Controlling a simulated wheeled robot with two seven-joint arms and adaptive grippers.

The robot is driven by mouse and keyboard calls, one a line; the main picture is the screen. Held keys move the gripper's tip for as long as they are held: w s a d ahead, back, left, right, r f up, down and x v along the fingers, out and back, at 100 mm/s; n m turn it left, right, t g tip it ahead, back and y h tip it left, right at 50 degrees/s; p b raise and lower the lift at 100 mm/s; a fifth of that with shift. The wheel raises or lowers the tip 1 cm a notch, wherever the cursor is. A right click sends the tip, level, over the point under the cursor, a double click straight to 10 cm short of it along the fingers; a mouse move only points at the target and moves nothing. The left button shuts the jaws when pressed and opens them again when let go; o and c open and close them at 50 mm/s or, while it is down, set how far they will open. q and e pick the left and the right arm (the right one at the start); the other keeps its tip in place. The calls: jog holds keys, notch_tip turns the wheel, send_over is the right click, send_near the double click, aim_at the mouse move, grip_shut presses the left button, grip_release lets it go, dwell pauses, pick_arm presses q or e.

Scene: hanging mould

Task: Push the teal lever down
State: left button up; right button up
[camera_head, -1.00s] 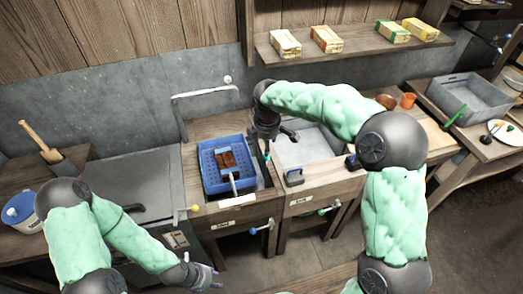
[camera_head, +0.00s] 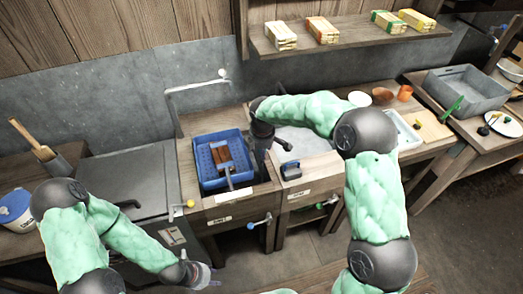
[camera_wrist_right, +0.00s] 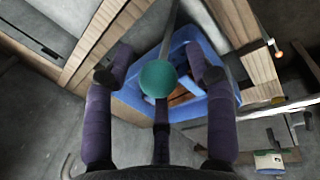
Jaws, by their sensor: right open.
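The teal lever's round knob (camera_wrist_right: 159,78) shows in the right wrist view, on a thin grey rod that runs to the top. My right gripper (camera_wrist_right: 160,77) is open, with its dark purple fingers spread on either side of the knob. I cannot tell whether a finger touches it. In the head view my right gripper (camera_head: 262,150) points down just right of the blue crate (camera_head: 198,180), and the knob is not clear there. My left gripper (camera_head: 203,275) is low in the head view, away from the lever; its finger opening is unclear.
The blue crate (camera_wrist_right: 186,40) with brown pieces lies behind the knob in the wrist view. A grey sink (camera_head: 305,143) and a dark-handled block (camera_head: 291,170) are to the right of my right gripper. Yellow (camera_head: 190,204) and blue (camera_head: 250,225) knobs stick out in front.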

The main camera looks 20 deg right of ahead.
grip_shut()
jog(key=f, duration=0.2)
jog(key=f+b, duration=0.1)
jog(key=f, duration=0.1)
jog(key=shift+s+f, duration=0.2)
jog(key=shift+f, duration=0.1)
jog(key=shift+c, duration=1.5)
grip_release()
jog(key=shift+f, duration=0.1)
jog(key=o, duration=0.3)
jog(key=shift+a, duration=0.1)
jog(key=shift+w, duration=0.15)
jog(key=shift+r, duration=0.2)
